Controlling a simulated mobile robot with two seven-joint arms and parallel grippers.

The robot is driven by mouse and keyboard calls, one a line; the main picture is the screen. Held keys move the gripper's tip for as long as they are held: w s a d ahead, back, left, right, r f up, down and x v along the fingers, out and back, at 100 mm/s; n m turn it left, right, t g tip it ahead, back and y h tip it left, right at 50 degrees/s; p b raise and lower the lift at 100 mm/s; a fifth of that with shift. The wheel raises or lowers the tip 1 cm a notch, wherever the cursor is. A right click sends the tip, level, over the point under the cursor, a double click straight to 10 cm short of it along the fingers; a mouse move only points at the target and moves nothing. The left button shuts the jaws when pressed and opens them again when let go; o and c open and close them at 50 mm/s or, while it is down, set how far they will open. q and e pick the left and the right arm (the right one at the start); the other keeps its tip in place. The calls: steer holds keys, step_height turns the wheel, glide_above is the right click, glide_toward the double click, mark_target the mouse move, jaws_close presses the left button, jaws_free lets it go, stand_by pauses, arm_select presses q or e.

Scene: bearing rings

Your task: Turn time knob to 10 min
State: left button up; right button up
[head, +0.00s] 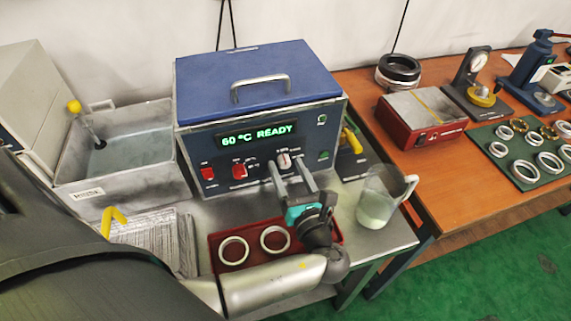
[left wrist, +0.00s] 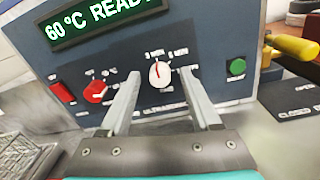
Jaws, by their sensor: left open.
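The blue-lidded bath unit (head: 262,85) has a dark front panel with a lit display reading "60 °C READY". The white time knob (head: 284,160) sits right of centre under the display; it also shows in the left wrist view (left wrist: 159,73). Its red mark points roughly up, and the small labels around it are hard to read. My left gripper (head: 286,170) is open, its two fingers reaching toward the panel on either side of the knob. In the left wrist view the knob shows between the fingers; I cannot tell whether they touch it. My right gripper is not in view.
A red knob (head: 239,171), a red switch (head: 207,173) and green buttons (head: 323,155) share the panel. A beaker (head: 377,205) stands right of my gripper. A metal basin (head: 125,160) is at left.

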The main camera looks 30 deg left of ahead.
arm_select(q)
steer(key=shift+d, duration=0.1)
jaws_close()
stand_by(0.4)
